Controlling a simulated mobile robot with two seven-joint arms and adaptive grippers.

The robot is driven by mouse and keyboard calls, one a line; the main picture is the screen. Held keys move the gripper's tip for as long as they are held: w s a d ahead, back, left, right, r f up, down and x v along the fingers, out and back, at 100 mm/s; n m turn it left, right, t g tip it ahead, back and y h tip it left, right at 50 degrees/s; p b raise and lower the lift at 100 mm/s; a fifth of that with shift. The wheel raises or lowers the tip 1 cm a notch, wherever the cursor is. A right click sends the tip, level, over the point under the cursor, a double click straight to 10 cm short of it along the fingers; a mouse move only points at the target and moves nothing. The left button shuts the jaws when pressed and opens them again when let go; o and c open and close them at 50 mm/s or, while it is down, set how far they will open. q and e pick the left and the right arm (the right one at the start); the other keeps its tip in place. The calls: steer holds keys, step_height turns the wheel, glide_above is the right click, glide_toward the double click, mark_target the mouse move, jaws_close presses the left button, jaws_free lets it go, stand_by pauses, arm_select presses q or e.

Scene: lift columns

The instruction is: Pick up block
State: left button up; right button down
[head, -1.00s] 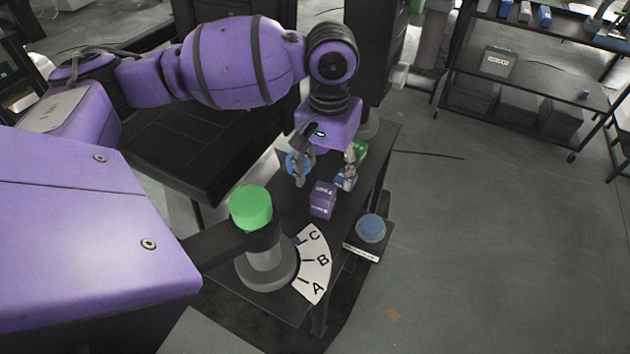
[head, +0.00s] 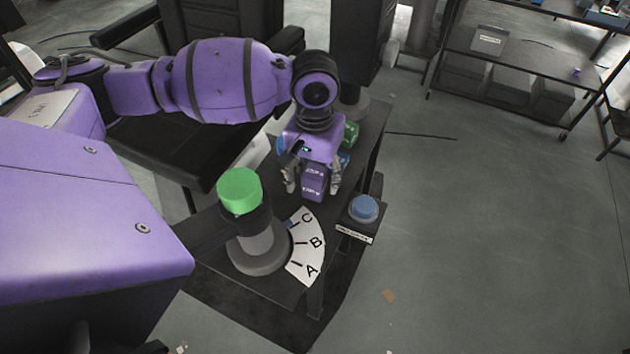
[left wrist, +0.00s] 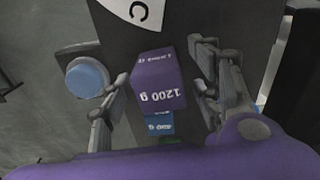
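The purple block (head: 313,186), marked 1200 g in the left wrist view (left wrist: 157,82), stands on the narrow dark table (head: 359,150). My left gripper (head: 312,187) points down at the block with a finger on each side of it. In the left wrist view the left gripper (left wrist: 160,98) is open, with gaps between its fingers and the block. A blue block (left wrist: 159,124) and a green block (head: 350,133) are behind the purple one, partly hidden by my gripper in the head view. My right gripper is not in view.
A blue button (head: 363,208) sits at the table's right edge. A shelf (head: 520,62) stands far right; the floor between is clear.

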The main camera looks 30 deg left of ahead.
arm_select(q)
jaws_close()
steer(key=shift+w+r, duration=0.1)
steer(key=shift+r, duration=0.1)
stand_by(0.3)
